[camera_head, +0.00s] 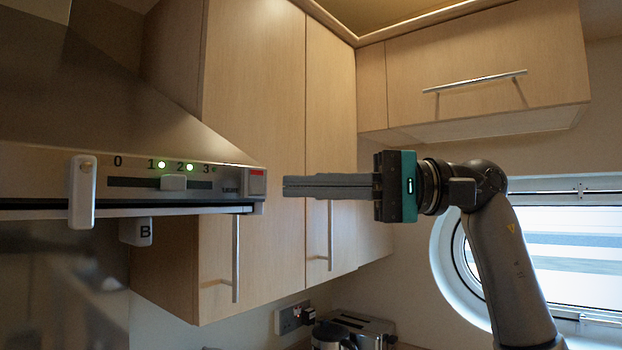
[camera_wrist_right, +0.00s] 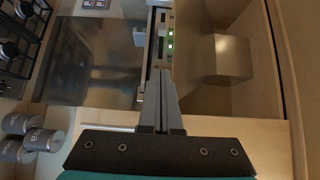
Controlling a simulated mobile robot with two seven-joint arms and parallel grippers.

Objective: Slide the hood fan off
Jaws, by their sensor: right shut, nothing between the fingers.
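The hood (camera_head: 200,125) is at the left, with a control strip marked 0 to 3 along its front edge. The light slider knob (camera_head: 173,182) sits in a dark slot, just under the 2. Green lights by 1 and 2 are lit. My right gripper (camera_head: 285,186) is shut and empty, its fingers pointing left, just right of the strip's red-marked end (camera_head: 257,182) in the head view. In the wrist view the shut fingertips (camera_wrist_right: 160,72) are near the hood front, where green lights (camera_wrist_right: 170,42) show. My left gripper is not in view.
Tall wooden cabinets (camera_head: 255,100) with bar handles stand behind. The wrist view shows a stove (camera_wrist_right: 20,35) and canisters (camera_wrist_right: 22,135).

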